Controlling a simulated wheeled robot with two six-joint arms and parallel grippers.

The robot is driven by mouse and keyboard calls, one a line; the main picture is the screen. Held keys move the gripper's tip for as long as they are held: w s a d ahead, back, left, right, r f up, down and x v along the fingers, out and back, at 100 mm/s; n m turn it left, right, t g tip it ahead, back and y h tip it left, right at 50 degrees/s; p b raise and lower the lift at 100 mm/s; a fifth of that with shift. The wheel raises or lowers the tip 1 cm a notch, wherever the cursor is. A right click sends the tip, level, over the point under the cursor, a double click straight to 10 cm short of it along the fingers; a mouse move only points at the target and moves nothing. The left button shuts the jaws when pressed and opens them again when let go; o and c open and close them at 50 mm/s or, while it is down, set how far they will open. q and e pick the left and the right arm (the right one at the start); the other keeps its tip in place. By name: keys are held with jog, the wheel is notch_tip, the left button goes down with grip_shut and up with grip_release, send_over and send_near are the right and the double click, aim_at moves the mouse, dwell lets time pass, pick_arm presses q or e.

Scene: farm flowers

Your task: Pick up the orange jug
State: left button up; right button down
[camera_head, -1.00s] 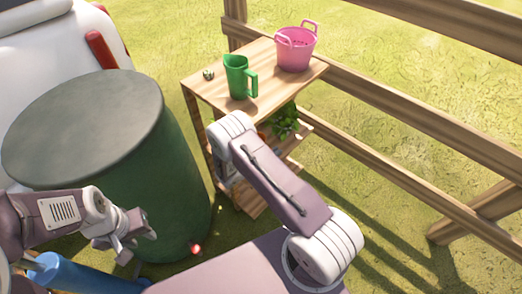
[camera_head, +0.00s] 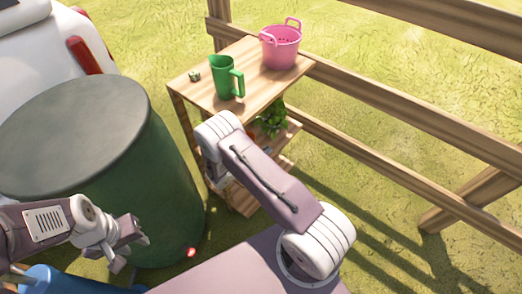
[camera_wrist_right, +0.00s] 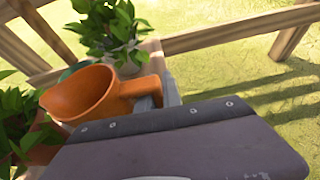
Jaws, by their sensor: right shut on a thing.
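The orange jug (camera_wrist_right: 85,95) is in the right wrist view, upright, with its open mouth showing and its handle toward the right. My right gripper (camera_wrist_right: 160,96) is shut on the jug's handle; my wrist housing hides part of it. In the head view my right arm covers this gripper, and I cannot make out the jug there. My left gripper (camera_head: 125,246) looks open and empty, in front of the large green barrel (camera_head: 165,190).
A wooden shelf (camera_head: 205,92) carries a green jug (camera_head: 222,78) and a pink basket (camera_head: 281,48) on top. Potted plants (camera_wrist_right: 112,28) crowd the jug, with another at the left (camera_wrist_right: 20,125). A wooden fence (camera_head: 385,88) runs behind. Grass at right is open.

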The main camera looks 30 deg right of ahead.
jog(key=shift+r+p, duration=0.3)
jog(key=shift+r, duration=0.35)
jog(key=s+d+r+p, duration=0.5)
jog(key=s+r, duration=0.4)
jog(key=s, duration=0.1)
jog(key=shift+d+r, duration=0.25)
jog(key=shift+d, duration=0.05)
jog(key=shift+s, duration=0.1)
dwell(1.0)
